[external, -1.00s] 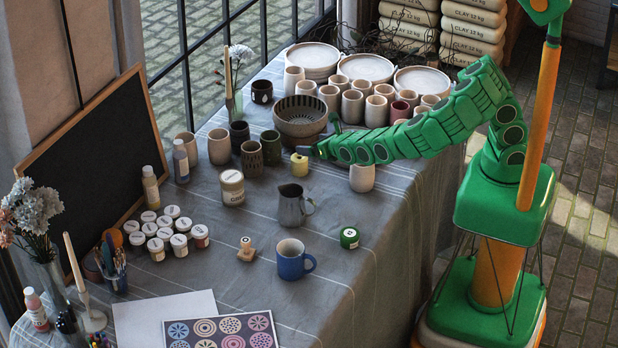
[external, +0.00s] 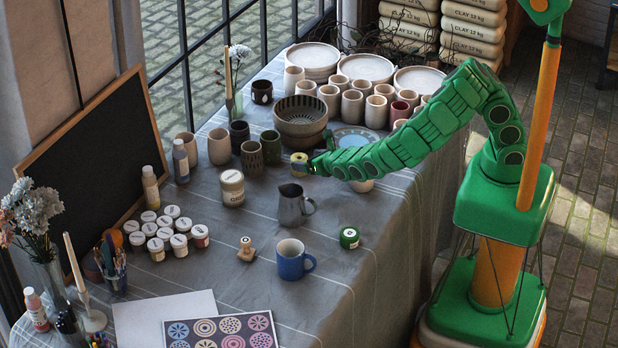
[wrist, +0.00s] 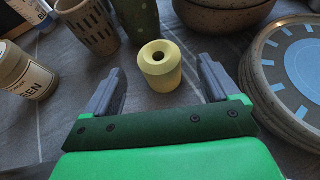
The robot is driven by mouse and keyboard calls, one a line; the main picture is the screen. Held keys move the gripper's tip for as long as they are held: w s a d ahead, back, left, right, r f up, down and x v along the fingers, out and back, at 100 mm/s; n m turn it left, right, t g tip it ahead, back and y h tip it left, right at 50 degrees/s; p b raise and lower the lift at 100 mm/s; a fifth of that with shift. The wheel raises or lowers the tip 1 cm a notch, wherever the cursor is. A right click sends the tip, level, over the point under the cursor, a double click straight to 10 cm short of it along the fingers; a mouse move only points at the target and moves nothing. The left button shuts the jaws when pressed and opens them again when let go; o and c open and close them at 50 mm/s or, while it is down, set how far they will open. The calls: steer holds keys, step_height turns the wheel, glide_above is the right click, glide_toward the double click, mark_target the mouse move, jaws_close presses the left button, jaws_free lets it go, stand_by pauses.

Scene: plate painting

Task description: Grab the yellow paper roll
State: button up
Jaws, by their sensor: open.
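The yellow paper roll (wrist: 160,68) stands upright on the cloth in the wrist view, its round hole facing up. My gripper (wrist: 160,82) is open and level with it, with one grey finger to the left and one to the right. The roll sits between and just beyond the fingertips, with a gap on both sides. In the external view the yellow roll (external: 299,160) shows at the tip of my green arm, which comes in from the right; my gripper (external: 310,162) is close against it there.
A bowl stack (wrist: 222,15) stands behind the roll. A blue-patterned plate stack (wrist: 285,75) is close on the right. A slotted cup (wrist: 88,28) and a labelled jar (wrist: 25,72) stand to the left. A dark metal pitcher (external: 291,207) stands in front.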

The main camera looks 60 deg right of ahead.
mark_target(299, 157)
steer(key=shift+r+x, duration=0.2)
steer(key=shift+x, duration=2.35)
steer(key=shift+w, duration=0.1)
steer(key=shift+c, duration=0.3)
steer(key=c, duration=1.1)
steer(key=shift+o, duration=0.2)
steer(key=shift+r, duration=0.1)
